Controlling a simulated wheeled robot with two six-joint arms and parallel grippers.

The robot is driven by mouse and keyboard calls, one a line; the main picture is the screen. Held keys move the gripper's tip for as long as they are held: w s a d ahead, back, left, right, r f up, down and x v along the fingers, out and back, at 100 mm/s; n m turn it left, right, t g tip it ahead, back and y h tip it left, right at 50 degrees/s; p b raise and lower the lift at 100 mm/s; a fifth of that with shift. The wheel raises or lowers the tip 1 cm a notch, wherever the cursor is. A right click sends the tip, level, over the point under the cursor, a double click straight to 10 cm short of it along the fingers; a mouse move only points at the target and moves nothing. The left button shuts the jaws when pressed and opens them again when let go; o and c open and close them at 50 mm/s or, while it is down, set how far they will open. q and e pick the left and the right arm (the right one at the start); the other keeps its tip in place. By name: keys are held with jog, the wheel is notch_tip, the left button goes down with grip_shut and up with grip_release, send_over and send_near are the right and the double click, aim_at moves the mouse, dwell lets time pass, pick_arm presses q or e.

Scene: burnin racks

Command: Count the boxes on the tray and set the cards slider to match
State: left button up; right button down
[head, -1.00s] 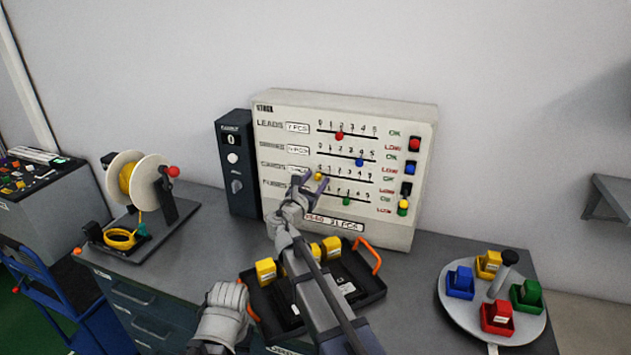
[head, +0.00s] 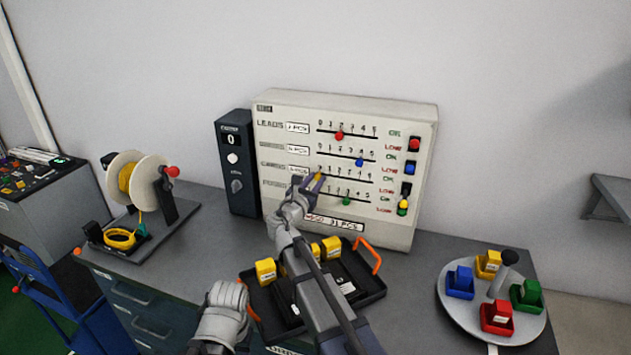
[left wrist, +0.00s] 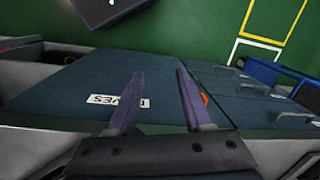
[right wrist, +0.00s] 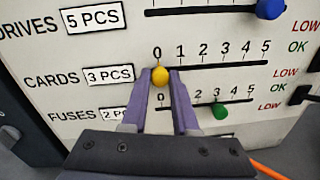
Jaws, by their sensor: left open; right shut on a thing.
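The yellow cards knob (right wrist: 160,75) is at the 0 end of its slot on the white panel (head: 400,230). The CARDS label reads 3 PCS in the right wrist view. My right gripper (head: 314,184) is shut on this knob, with a finger on each side. The black tray (head: 372,285) with orange handles lies below the panel. Three yellow boxes (head: 266,271) show clearly on it; my right arm hides part of the tray. My left gripper (left wrist: 158,88) is open and empty, in front of the bench drawers.
Other sliders have a red knob (head: 339,136) near 2, a blue knob (head: 360,162) and a green knob (right wrist: 220,111) near 3. A turntable (head: 450,311) with coloured bins stands right, a cable reel (head: 122,178) left. A dark counter unit (head: 233,185) adjoins the panel.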

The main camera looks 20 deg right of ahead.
dwell(0.9)
jog(key=s+d, duration=0.2)
jog(key=d, duration=0.1)
jog(key=s+d, duration=0.2)
jog(key=d, duration=0.1)
jog(key=s+d, duration=0.2)
jog(key=d, duration=0.2)
jog(key=shift+s, duration=0.4)
jog(key=c, duration=0.7)
grip_release()
send_near(360, 181)
jog(key=shift+v, duration=1)
